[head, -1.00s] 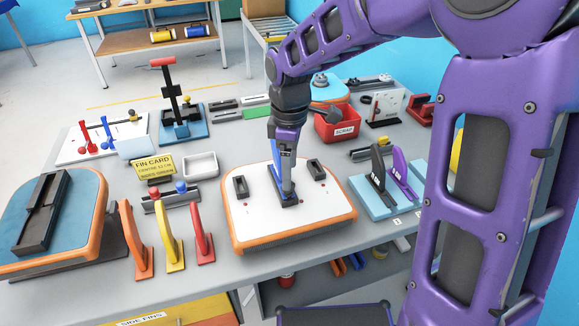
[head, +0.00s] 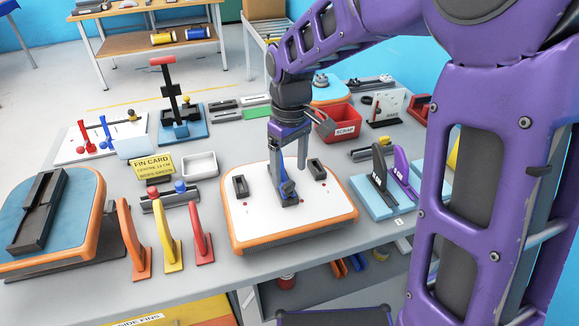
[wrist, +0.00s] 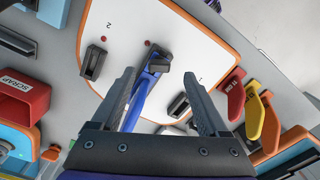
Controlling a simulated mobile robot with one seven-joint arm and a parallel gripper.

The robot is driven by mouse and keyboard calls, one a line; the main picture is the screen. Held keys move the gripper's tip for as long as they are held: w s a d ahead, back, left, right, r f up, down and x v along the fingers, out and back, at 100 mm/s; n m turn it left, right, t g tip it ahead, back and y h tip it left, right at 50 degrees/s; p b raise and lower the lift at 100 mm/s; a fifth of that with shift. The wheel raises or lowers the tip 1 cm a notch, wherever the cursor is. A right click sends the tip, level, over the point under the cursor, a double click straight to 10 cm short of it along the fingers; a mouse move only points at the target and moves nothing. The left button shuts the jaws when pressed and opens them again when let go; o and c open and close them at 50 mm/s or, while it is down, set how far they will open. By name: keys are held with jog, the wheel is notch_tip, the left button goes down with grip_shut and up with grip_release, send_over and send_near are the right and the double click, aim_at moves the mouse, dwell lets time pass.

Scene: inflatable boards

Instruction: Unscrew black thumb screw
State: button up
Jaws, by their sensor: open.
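The white board (head: 325,215) with an orange rim lies on the grey table. A blue upright part (wrist: 139,108), apparently a fin, stands in the dark middle box (head: 288,201) of the board. A small black piece (wrist: 161,54) at the end of the blue part may be the black thumb screw; its shape is too small to be sure. My gripper (wrist: 160,76) is over the middle box, pointing down, with its fingers apart on either side of the blue part and holding nothing. In the head view my gripper (head: 292,172) partly hides the blue part.
Two dark side boxes (head: 240,186) (head: 316,170) flank the middle one. Orange, yellow and red fins (head: 202,236) stand at front left. A red scrap bin (head: 340,122) is behind right. A blue stand (head: 375,200) with black and purple fins is at right.

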aim_at(290, 184)
jog(key=shift+f, duration=0.1)
dwell(0.3)
jog(key=shift+f+b, duration=1.4)
jog(key=shift+f, duration=0.9)
grip_shut()
jog(key=c, duration=0.7)
grip_release()
grip_shut()
